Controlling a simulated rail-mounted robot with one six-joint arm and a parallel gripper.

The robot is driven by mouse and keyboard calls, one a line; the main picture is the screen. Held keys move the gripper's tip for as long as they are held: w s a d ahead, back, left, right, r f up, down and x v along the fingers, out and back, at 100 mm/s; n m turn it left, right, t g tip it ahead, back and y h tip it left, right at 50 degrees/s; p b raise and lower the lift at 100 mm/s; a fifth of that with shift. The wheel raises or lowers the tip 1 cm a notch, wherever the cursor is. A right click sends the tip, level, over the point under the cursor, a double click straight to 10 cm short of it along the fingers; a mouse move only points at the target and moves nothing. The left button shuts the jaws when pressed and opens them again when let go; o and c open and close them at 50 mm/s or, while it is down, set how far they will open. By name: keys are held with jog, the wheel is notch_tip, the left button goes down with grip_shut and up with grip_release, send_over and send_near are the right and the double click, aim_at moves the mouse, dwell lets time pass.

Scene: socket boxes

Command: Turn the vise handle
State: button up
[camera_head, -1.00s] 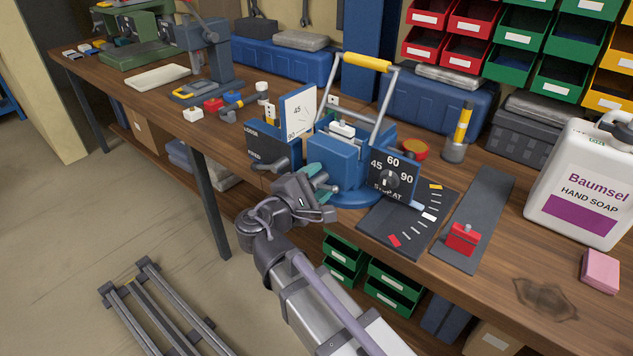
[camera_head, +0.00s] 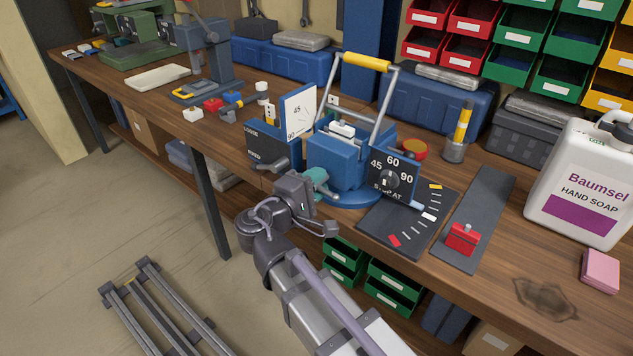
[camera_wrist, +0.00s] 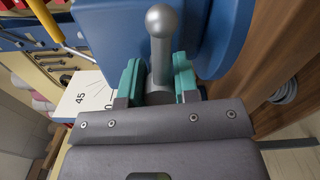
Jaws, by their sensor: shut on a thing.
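The vise handle (camera_wrist: 159,55) is a grey bar with a round ball end, seen in the wrist view in front of a blue body. My gripper (camera_wrist: 158,82) is shut on it, with one teal pad on each side of the bar. The ball end sticks out past the pads. In the head view my gripper (camera_head: 319,181) is at the front left of the blue machine (camera_head: 335,160); the gripped bar is mostly hidden there.
A dark lever (camera_head: 262,166) sits by a LOOSE plate (camera_head: 268,140) just left of my gripper. A dial panel (camera_head: 391,180) and dark scale plate (camera_head: 410,222) are at the right. A red block (camera_head: 462,238) sits farther right. The floor at left is mostly open.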

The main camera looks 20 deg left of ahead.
jog(key=o, duration=0.9)
jog(key=v, duration=1.1)
